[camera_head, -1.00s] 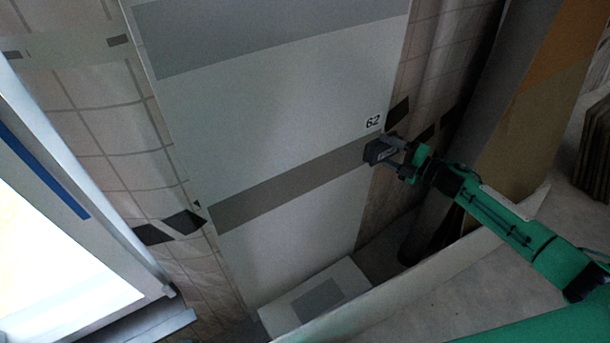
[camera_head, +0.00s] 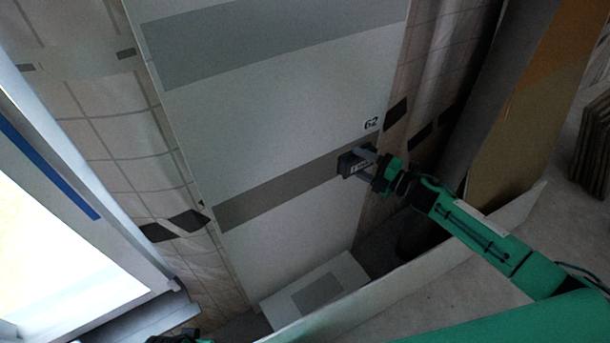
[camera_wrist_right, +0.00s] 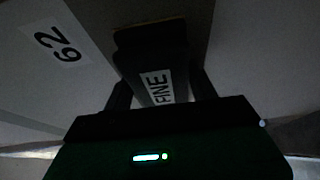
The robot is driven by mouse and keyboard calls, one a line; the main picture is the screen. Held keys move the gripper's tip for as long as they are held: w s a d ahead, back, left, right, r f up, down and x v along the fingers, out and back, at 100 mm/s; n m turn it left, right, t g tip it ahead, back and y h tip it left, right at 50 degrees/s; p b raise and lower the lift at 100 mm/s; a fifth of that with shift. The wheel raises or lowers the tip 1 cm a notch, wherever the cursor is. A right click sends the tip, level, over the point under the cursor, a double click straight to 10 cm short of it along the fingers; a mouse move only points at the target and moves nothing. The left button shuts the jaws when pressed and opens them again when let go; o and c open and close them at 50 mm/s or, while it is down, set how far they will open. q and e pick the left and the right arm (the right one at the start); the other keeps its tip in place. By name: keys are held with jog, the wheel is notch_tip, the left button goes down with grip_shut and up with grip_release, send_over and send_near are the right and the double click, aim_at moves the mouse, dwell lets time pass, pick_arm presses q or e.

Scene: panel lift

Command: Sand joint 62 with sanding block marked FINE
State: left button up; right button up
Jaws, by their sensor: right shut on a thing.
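Joint 62 is the darker grey band (camera_head: 270,196) across the pale panel (camera_head: 265,130), with the label 62 (camera_head: 371,124) just above its right end. The label also shows in the wrist view (camera_wrist_right: 58,43). My right gripper (camera_head: 365,165) is shut on the dark sanding block (camera_head: 349,162), whose white label reads FINE (camera_wrist_right: 157,87) in the wrist view. The block is over the right part of the band and appears to be against it; its contact face is hidden. A dark and green bit of my left arm (camera_head: 180,337) shows at the bottom edge, its jaws unclear.
A lighter grey band (camera_head: 270,45) crosses the panel higher up. A white box with a grey patch (camera_head: 318,291) is at the panel's foot. A bright window frame (camera_head: 75,200) is at left. A tan board (camera_head: 530,130) leans at right. The band left of the block is clear.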

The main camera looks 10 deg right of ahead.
aim_at(348, 172)
jog(key=a, duration=0.1)
jog(key=s+a+p, duration=0.1)
jog(key=a, duration=0.2)
jog(key=shift+s+a+r+p, duration=0.1)
jog(key=shift+s+a+p, duration=0.25)
jog(key=shift+s+a, duration=0.05)
jog(key=shift+s+a+p, duration=0.25)
jog(key=shift+s+a, duration=0.15)
jog(key=shift+a, duration=0.55)
jog(key=shift+s+a+p, duration=0.25)
jog(key=shift+s+a, duration=0.2)
jog(key=shift+a, duration=0.55)
jog(key=shift+s+a+p, duration=0.25)
jog(key=shift+s+a, duration=0.15)
jog(key=shift+a, duration=0.55)
jog(key=s+d+p, duration=0.1)
jog(key=s+d, duration=0.1)
jog(key=s, duration=0.4)
jog(key=shift+s+d, duration=0.25)
jog(key=shift+d, duration=0.15)
